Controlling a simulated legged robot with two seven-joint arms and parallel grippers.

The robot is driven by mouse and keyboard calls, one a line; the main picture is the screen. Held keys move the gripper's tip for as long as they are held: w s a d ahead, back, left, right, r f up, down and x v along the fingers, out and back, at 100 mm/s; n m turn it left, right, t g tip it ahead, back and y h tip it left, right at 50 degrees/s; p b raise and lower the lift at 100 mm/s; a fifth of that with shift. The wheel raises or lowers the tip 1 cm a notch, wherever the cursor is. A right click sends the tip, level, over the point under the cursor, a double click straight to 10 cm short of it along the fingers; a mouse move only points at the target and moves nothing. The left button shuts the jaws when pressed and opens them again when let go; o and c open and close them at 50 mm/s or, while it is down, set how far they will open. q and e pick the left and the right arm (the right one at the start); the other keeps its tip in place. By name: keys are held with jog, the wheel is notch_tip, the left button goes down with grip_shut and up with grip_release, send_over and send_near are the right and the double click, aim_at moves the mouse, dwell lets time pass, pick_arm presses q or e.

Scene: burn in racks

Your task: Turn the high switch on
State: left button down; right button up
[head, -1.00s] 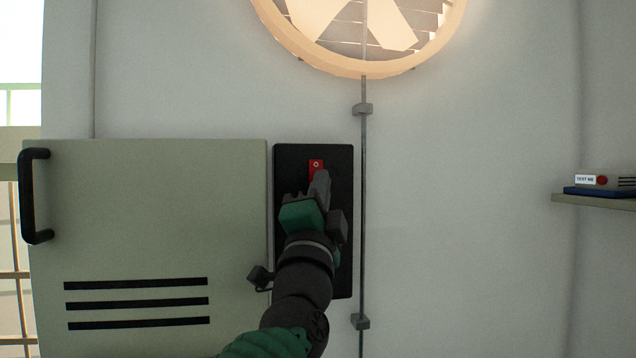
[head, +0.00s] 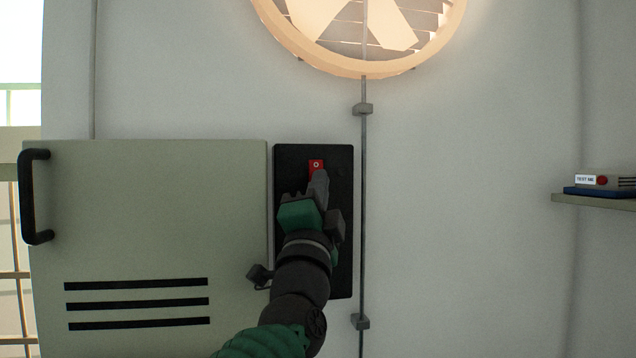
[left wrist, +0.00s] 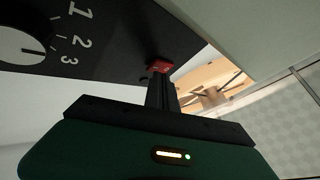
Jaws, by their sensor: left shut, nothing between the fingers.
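The red switch (head: 316,166) sits near the top of a black panel (head: 342,160) on the wall, with a small pale ring mark on its face. In the left wrist view the red switch (left wrist: 160,66) shows right at the tip of my fingers. My left gripper (head: 319,178) is shut and empty, its tip at the lower part of the switch. It appears to touch it, but I cannot be sure. My left gripper and arm hide the middle of the panel. In the left wrist view a white dial (left wrist: 22,45) with numbers shows on the panel. My right gripper is not in view.
An open grey-green cabinet door (head: 160,220) with a black handle (head: 28,196) stands left of the panel. A thin vertical conduit (head: 362,200) runs just right of it. A round lit fan (head: 375,68) is above. A shelf (head: 595,201) with small devices is at the right.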

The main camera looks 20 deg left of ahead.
pick_arm(q)
jog(key=shift+w+a, duration=0.15)
jog(key=shift+w, duration=0.15)
dwell(0.4)
jog(key=shift+s, duration=0.1)
jog(key=shift+s+d, duration=0.45)
jog(key=shift+s, duration=0.2)
jog(key=shift+r, duration=0.1)
jog(key=s+d, duration=0.1)
jog(key=s+d+p, duration=0.1)
jog(key=s, duration=0.2)
jog(key=shift+d+r, duration=0.25)
jog(key=shift+d, duration=0.15)
jog(key=shift+w+f, duration=0.15)
